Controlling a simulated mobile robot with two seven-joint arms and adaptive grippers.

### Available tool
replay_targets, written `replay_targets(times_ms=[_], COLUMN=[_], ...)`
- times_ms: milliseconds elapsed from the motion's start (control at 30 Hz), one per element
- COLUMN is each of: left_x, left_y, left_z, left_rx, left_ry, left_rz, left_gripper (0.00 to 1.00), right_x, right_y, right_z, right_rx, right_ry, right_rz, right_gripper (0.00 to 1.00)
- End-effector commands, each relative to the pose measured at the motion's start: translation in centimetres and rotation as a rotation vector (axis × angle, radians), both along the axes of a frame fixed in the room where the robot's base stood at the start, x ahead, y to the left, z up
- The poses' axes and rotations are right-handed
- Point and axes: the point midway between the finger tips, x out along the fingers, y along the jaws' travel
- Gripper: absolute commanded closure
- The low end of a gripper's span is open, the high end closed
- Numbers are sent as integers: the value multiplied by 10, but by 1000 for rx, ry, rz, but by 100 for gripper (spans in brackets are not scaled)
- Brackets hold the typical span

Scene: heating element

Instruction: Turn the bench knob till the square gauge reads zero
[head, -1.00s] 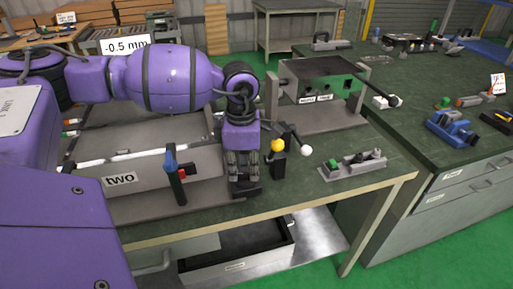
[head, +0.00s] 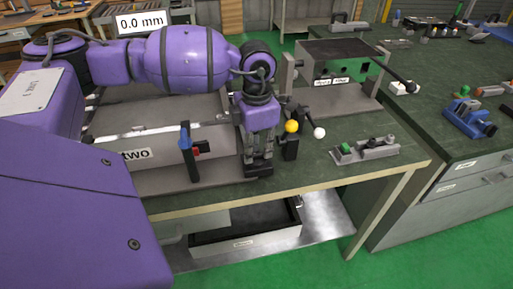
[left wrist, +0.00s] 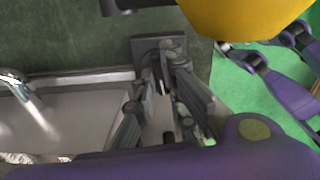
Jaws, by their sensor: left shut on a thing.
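The square gauge (head: 140,23) is a white floating label at the upper left of the head view. It reads 0.0 mm. My left gripper (head: 258,172) points down at the bench's front edge, right of the box marked "two". In the left wrist view its grey fingers (left wrist: 165,80) are closed in on a small dark part, which I take as the bench knob. The fingers hide most of it, and a dark square plate (left wrist: 147,48) shows just beyond them. My right gripper is not in view.
A lever with a yellow ball (head: 292,126) and one with a white ball (head: 319,132) stand close right of the gripper. A grey fixture with a green button (head: 347,149) lies further right. An open drawer (head: 245,243) is below.

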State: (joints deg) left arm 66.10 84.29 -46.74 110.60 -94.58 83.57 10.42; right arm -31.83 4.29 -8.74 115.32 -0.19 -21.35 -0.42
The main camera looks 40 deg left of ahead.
Motion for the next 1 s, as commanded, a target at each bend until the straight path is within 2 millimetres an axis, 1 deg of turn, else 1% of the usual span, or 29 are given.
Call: replay_targets(times_ms=[33,100,167,467,567,667,900,1000], left_x=[0,0,0,0,1,1,1,1], left_y=[0,0,0,0,0,0,0,0], left_z=[0,0,0,1,7,22,74,93], left_rx=[1,1,1,1,0,0,0,0], left_ry=[1,1,1,-1,-2,-5,-4,-4], left_rz=[0,-1,-1,-2,-2,-2,-2,-2], left_gripper=[87,77,70,70,70,70,70,70], right_x=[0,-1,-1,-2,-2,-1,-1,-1], right_y=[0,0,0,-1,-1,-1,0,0], right_z=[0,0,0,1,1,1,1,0], right_rx=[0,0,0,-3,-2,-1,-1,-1], right_ry=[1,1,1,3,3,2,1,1], right_rz=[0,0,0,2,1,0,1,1], right_gripper=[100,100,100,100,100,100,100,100])
